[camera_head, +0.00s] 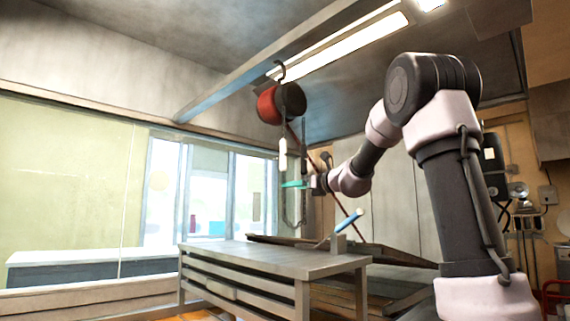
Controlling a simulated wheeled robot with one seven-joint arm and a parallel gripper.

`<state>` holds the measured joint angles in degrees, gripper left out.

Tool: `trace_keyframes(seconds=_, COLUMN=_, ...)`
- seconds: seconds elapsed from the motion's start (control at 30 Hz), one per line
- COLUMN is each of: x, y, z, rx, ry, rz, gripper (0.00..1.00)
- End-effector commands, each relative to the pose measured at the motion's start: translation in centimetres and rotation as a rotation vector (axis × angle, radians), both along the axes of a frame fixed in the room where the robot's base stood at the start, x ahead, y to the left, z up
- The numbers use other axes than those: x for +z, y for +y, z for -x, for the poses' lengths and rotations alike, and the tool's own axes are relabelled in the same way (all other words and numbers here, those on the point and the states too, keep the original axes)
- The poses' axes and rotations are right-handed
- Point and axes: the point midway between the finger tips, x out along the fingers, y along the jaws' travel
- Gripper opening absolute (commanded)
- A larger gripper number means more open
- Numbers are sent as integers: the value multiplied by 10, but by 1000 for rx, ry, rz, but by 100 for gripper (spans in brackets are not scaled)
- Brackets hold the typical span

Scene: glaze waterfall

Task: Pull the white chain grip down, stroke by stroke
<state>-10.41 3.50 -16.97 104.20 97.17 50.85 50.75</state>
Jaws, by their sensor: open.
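The white chain grip (283,155) is a small upright cylinder. It hangs below a red and dark hoist (267,106), which hangs by a hook from the ceiling beam. My gripper (288,184), with teal fingers, is open and points left. In the picture its fingers are just below the lower end of the white grip. I cannot tell whether they are level with it in depth. Other dark chain (303,148) hangs to the right of the white grip, partly passing behind my gripper.
A grey slatted workbench (265,256) stands below the hoist. A blue-handled tool (347,228) leans up at its right end. A long red-brown pole (340,195) slants behind my arm. Glazed windows (205,195) line the left. The space left of my gripper is clear.

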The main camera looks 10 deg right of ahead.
Motion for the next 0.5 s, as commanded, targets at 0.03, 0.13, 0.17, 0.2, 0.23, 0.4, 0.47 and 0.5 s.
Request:
trace_keyframes(seconds=0.03, x=14, y=-2, z=3, rx=-1, ry=-6, rz=2, gripper=75)
trace_keyframes(seconds=0.13, x=39, y=-5, z=8, rx=0, ry=-7, rz=3, gripper=75)
trace_keyframes(seconds=0.17, x=46, y=-5, z=9, rx=1, ry=-6, rz=3, gripper=75)
trace_keyframes(seconds=0.2, x=56, y=-6, z=11, rx=1, ry=-7, rz=3, gripper=75)
trace_keyframes(seconds=0.23, x=63, y=-8, z=13, rx=0, ry=-6, rz=3, gripper=75)
trace_keyframes(seconds=0.4, x=104, y=-13, z=21, rx=0, ry=-6, rz=4, gripper=75)
trace_keyframes(seconds=0.47, x=119, y=-15, z=24, rx=-1, ry=-6, rz=5, gripper=75)
trace_keyframes(seconds=0.5, x=116, y=-9, z=15, rx=2, ry=2, rz=6, gripper=75)
